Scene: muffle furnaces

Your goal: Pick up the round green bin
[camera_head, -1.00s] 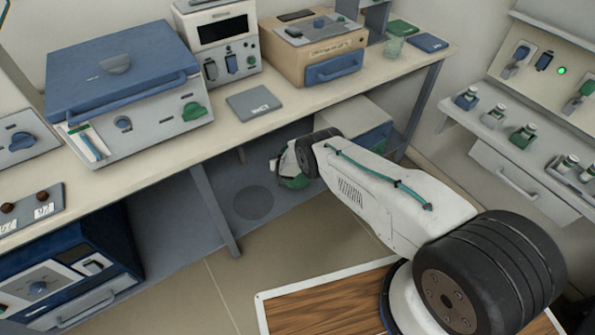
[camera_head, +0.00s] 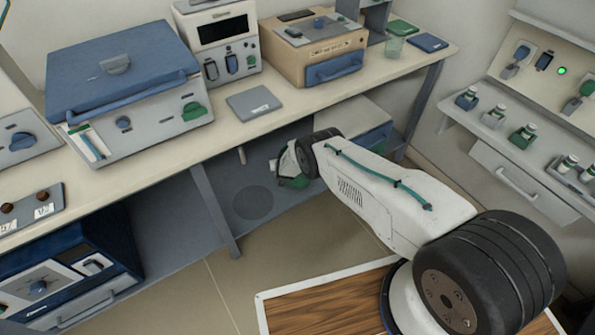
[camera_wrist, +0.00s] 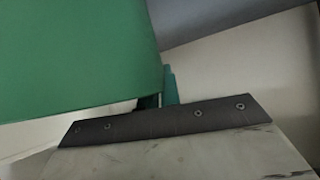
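A large smooth green surface (camera_wrist: 75,55), which looks like the round green bin, fills the upper left of the wrist view very close to my gripper. Its rim and full shape are out of view. My gripper's dark mounting bar (camera_wrist: 160,121) crosses the lower part of that view, with a narrow teal piece beside the green surface. In the head view my gripper (camera_head: 288,172) is low under the bench, mostly hidden by my own arm. A small green patch shows there; I cannot tell whether it is bin or finger. Whether the fingers grip anything is not visible.
The bench (camera_head: 225,135) stands above my gripper, with a slanted leg (camera_head: 214,210) to its left. A drawer unit (camera_head: 355,120) is just behind my arm. A dark round patch (camera_head: 253,203) lies on the grey surface under the bench. A blue furnace (camera_head: 75,270) stands lower left.

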